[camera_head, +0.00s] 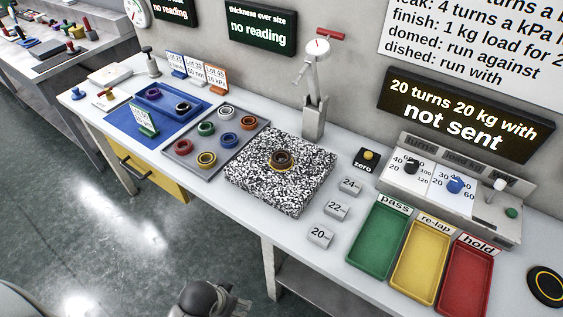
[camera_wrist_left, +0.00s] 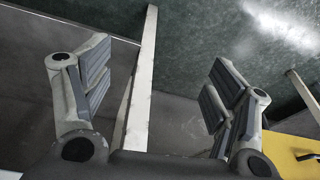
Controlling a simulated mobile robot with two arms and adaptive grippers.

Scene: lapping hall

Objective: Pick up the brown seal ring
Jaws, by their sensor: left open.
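A brown seal ring (camera_head: 282,159) sits on the black-and-white speckled plate (camera_head: 247,184) in the middle of the bench, with a yellowish rim showing under it. My left gripper (camera_wrist_left: 158,88) is open and empty in the left wrist view, its two fingers wide apart. In the head view part of my left gripper (camera_head: 210,300) shows at the bottom edge, in front of the bench and well short of the ring. The ring is not seen in the left wrist view. My right gripper is not in view.
A grey tray (camera_head: 191,172) of several coloured rings and a blue mat (camera_head: 118,127) lie left of the plate. Numbered blocks (camera_head: 337,210), green (camera_head: 378,240), yellow (camera_head: 420,252) and red (camera_head: 467,275) trays lie right. A gauge stand (camera_head: 314,120) rises behind the plate.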

